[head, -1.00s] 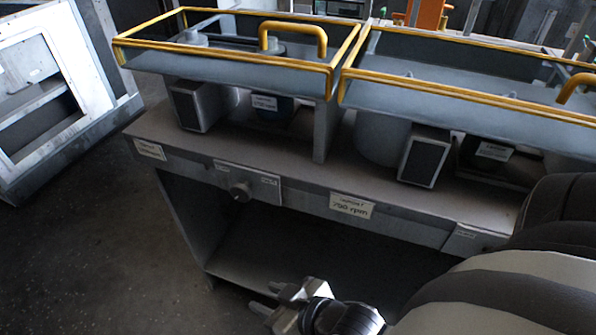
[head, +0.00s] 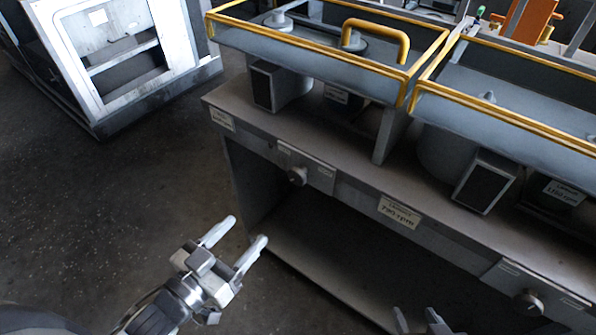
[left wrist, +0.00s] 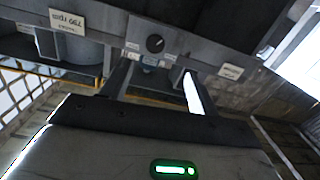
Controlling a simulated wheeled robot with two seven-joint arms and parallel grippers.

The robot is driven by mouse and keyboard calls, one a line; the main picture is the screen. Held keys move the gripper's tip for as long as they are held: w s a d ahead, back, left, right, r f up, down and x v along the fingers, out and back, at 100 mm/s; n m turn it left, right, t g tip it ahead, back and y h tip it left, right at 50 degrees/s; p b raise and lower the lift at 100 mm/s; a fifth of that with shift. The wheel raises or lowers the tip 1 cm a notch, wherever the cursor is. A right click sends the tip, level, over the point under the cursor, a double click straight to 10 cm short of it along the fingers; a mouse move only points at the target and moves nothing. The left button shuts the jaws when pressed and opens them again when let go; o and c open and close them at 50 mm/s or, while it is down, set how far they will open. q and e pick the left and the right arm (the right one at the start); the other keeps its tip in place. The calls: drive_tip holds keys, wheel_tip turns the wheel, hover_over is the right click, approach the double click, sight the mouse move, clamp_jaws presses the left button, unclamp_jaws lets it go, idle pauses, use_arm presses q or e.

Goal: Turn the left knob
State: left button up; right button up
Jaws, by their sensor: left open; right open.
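A second knob (head: 528,303) is on the bench front at the lower right. My right gripper (head: 422,322) is partly in view at the bottom edge, with its two fingertips apart and nothing between them.
The bench (head: 345,203) has an open space underneath. Yellow-railed guards (head: 330,47) cover the housings on top. A label (head: 399,212) reading about 790 rpm is between the knobs. A grey cabinet (head: 120,70) stands at the upper left. The floor between is clear.

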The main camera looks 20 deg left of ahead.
sight(295, 179)
use_arm(q)
drive_tip(key=shift+h, duration=0.4)
drive_tip(key=x, duration=1)
drive_tip(key=r+p+x, duration=0.1)
drive_tip(key=x, duration=0.5)
drive_tip(key=shift+s, duration=0.1)
drive_tip(key=c, duration=1)
